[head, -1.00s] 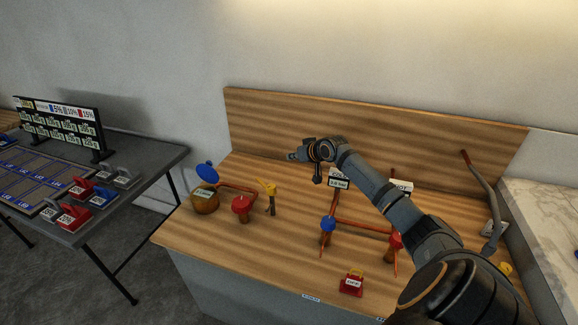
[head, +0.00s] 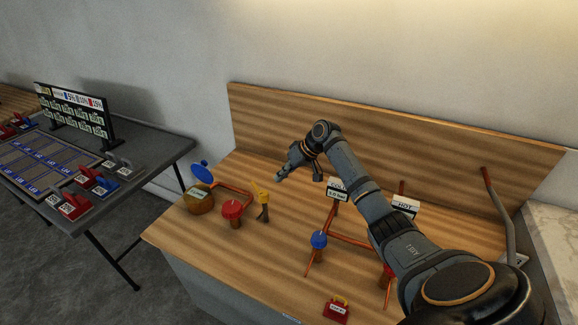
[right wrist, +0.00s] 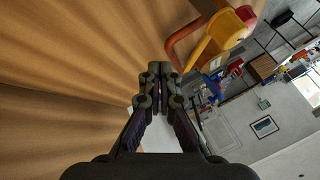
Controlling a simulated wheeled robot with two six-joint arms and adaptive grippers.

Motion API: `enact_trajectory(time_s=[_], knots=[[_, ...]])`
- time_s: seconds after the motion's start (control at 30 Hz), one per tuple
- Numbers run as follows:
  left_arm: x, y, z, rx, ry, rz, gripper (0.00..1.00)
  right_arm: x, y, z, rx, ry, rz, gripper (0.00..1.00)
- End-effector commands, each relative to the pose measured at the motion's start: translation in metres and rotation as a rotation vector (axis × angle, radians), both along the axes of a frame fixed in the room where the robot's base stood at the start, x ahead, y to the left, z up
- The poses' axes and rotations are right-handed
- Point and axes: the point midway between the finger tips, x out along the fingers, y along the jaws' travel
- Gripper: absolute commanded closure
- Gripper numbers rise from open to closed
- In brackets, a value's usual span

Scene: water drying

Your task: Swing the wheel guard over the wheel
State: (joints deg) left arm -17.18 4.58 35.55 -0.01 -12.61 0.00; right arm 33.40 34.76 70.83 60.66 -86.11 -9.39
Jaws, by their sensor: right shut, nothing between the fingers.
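A yellow piece (head: 262,193), which looks like the wheel guard, stands on a short dark post on the wooden bench. A red wheel (head: 232,209) sits on a brown stub just left of it; the yellow piece appears beside the wheel, not over it. My right gripper (head: 280,177) is shut and empty, in the air behind and a little right of the yellow piece. In the right wrist view its fingertips (right wrist: 158,69) are together, with the yellow piece (right wrist: 218,32) and red wheel (right wrist: 246,15) at upper right. My left gripper is out of view.
A jar (head: 199,201) with a raised blue lid stands left of the red wheel. A blue wheel (head: 319,240) and orange pipes stand to the right, near a red lock-like block (head: 336,309). The wooden backboard (head: 270,118) rises behind my gripper.

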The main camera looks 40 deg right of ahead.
Motion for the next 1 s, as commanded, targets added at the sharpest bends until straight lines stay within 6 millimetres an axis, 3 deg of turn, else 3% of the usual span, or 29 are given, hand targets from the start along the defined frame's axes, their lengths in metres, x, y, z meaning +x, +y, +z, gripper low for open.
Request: enact_trajectory(time_s=[0.1, 0.4, 1.0], knots=[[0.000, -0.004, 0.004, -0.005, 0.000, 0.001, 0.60, 0.010, 0.012, -0.018, 0.004, 0.000, 0.001, 1.00], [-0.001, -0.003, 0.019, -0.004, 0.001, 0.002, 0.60, 0.012, 0.047, -0.016, -0.001, 0.000, 0.000, 1.00], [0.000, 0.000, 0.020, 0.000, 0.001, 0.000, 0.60, 0.009, 0.042, -0.016, -0.001, 0.000, 0.018, 1.00]])
